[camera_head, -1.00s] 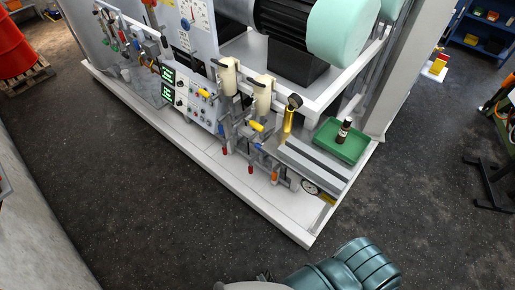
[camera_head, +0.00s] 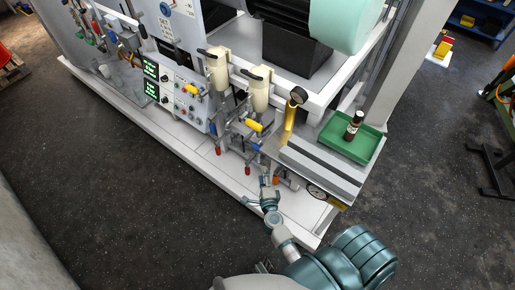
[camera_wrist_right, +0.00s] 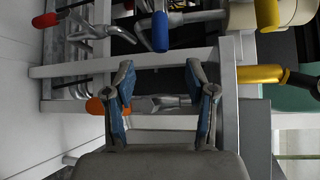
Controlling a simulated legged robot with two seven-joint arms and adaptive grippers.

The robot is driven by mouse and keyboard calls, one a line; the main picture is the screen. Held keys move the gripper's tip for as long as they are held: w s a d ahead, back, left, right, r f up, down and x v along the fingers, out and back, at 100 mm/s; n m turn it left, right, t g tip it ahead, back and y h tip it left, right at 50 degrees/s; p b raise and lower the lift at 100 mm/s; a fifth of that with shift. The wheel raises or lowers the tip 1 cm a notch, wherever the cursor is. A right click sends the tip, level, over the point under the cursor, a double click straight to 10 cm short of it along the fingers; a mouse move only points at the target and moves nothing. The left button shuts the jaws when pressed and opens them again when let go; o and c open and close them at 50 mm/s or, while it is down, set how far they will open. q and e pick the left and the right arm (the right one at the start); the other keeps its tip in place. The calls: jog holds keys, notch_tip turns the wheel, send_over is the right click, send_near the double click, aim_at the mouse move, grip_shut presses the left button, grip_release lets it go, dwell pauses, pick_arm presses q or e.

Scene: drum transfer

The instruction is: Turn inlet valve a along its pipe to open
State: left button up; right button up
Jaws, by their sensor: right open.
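The pipework with valve handles sits at the front of the skid. A yellow handle (camera_head: 254,126), red handles (camera_head: 218,151) and an orange handle (camera_head: 276,180) show there. No label tells which one is inlet valve a. My right gripper (camera_head: 267,184) is open, just in front of the lower pipework, near the orange handle. In the right wrist view its two fingers (camera_wrist_right: 163,85) stand apart, with a metal fitting (camera_wrist_right: 165,104) visible between them. There the orange handle (camera_wrist_right: 94,106) is left of the fingers, and a blue handle (camera_wrist_right: 160,32) is above. My left gripper is out of view.
Cream cylinders (camera_head: 218,67) stand above the valves. The floor in front is clear.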

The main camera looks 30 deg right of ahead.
send_near(258, 149)
jog(key=w+f, duration=0.1)
jog(key=w, duration=0.1)
jog(key=x, duration=0.2)
jog(key=d+b+x, duration=0.1)
jog(key=x, duration=0.2)
jog(key=b+x, duration=0.1)
jog(key=x, duration=0.2)
jog(key=shift+s+d+f, duration=0.1)
jog(key=shift+d+f, duration=0.15)
jog(key=shift+f, duration=0.15)
jog(key=shift+w, duration=0.3)
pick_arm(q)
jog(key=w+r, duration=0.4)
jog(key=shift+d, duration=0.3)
pick_arm(e)
jog(key=shift+w+a+r, duration=0.1)
jog(key=shift+a+r, duration=0.15)
jog(key=shift+a, duration=0.1)
jog(key=shift+c, duration=0.3)
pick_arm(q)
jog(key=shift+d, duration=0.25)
pick_arm(e)
jog(key=shift+d+f, duration=0.15)
jog(key=shift+d, duration=0.2)
grip_shut()
